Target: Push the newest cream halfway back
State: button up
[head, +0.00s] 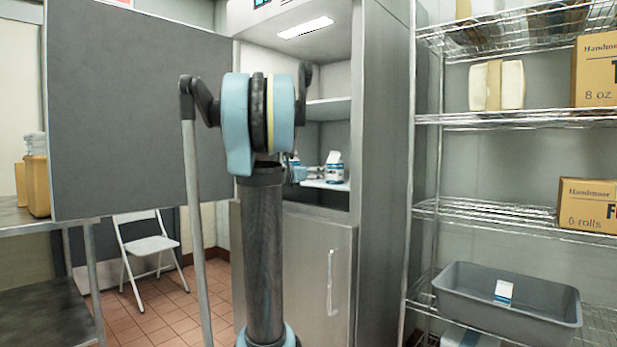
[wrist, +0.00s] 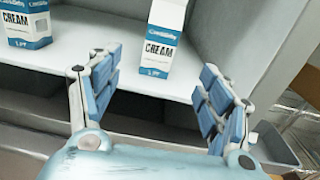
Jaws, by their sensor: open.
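A white and blue cream carton (wrist: 161,45) stands upright near the front edge of a white shelf (wrist: 100,62). It is ahead of my gripper (wrist: 158,75), between the lines of its two fingers. The gripper is open and empty, and the carton looks apart from both fingers. A second cream carton (wrist: 27,24) stands further left on the same shelf. Both carton tops are cut off in the wrist view. In the head view a carton (head: 335,172) shows on the cabinet shelf, and my arm hides most of the gripper. I cannot read dates on the cartons.
The open cabinet (head: 381,130) has a side wall right of the carton and a big grey door (head: 140,110) swung out left. A wire rack (head: 520,120) stands right, with a grey bin (head: 510,310) holding another small carton (head: 503,291). A folding chair (head: 148,245) is behind.

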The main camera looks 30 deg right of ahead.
aim_at(331, 170)
jog(key=x, duration=1.6)
jog(key=shift+a, duration=0.1)
jog(key=c, duration=1.6)
jog(key=o, duration=1.6)
jog(key=v, duration=1.2)
